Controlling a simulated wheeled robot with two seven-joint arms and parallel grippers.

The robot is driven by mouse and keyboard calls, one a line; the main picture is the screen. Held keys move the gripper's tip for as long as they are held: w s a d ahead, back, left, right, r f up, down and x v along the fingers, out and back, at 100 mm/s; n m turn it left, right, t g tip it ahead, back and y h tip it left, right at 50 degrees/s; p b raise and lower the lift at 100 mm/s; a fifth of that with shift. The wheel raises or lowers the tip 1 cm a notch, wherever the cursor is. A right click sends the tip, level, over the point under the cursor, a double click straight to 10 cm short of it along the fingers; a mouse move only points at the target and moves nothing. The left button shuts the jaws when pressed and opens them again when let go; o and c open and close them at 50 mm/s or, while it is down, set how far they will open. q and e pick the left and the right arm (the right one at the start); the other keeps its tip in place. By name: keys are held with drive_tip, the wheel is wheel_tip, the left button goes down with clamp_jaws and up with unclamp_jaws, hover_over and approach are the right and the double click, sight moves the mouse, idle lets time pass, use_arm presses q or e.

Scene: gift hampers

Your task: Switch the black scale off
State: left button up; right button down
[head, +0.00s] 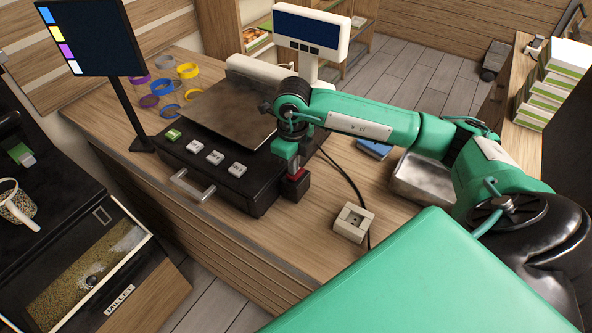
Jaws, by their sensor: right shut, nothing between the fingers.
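The black scale (228,185) stands on the wooden counter, with a grey steel plate (225,108) on top. A green button (172,135) and several white buttons (215,158) line its front. Its white display head (298,28) has a dark blue screen; I see no digits lit on it. My right gripper (293,178) is shut and empty, pointing down at the scale's front right corner. A small red part (297,174) shows right at the fingertips; whether they touch it I cannot tell. My wrist hides some of that corner. My left gripper is not in view.
A white socket box (353,221) with a black cable lies right of the scale. A steel tray (421,178) and a blue item (374,148) are further right. A monitor on a pole (130,90) and several coloured rings (165,86) stand at the left.

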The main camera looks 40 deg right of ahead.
drive_tip(key=shift+f+b, duration=0.5)
drive_tip(key=shift+f, duration=0.1)
drive_tip(key=shift+r, duration=0.2)
drive_tip(key=shift+r+p, duration=0.4)
drive_tip(key=shift+r, duration=0.15)
drive_tip(key=shift+r+p, duration=1.2)
drive_tip(key=shift+r, duration=1.6)
